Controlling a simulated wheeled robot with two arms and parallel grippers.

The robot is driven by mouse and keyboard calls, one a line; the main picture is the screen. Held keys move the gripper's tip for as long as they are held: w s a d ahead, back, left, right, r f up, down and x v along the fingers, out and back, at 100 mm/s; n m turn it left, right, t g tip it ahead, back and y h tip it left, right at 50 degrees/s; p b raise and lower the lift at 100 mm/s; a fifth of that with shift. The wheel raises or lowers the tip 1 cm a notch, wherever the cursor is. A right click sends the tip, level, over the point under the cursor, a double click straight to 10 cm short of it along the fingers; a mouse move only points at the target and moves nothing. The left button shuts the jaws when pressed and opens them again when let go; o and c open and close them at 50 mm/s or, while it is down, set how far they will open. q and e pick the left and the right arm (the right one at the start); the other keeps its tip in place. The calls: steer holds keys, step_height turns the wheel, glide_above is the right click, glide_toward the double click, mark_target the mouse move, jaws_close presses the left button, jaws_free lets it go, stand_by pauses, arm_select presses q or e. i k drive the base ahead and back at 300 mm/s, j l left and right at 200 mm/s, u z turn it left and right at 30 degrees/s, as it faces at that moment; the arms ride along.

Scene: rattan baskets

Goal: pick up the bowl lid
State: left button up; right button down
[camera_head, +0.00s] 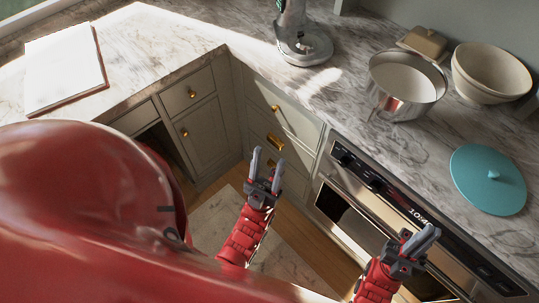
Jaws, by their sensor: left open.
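The bowl lid (472,187) is a round teal disc with a small knob on top. It lies flat on the marble counter at the right, in front of the cream bowl. My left gripper (267,163) is open and empty, in front of the drawers and well to the left of the lid. My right gripper (419,239) is in front of the oven, below and to the left of the lid and apart from it. Its fingers are seen at an angle, and their gap is unclear.
A metal pot (408,103) with a pale inside and a cream bowl (487,78) stand behind the lid. The oven (380,232) and drawers line the counter's front. Marble left of the lid is clear.

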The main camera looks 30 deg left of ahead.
mark_target(485, 177)
steer(key=i+z, duration=0.2)
steer(key=z, duration=0.2)
steer(key=i+j+z, duration=0.1)
steer(key=i+z, duration=0.15)
steer(key=z, duration=0.15)
steer(key=i+j+z, duration=0.15)
steer(key=z, duration=0.25)
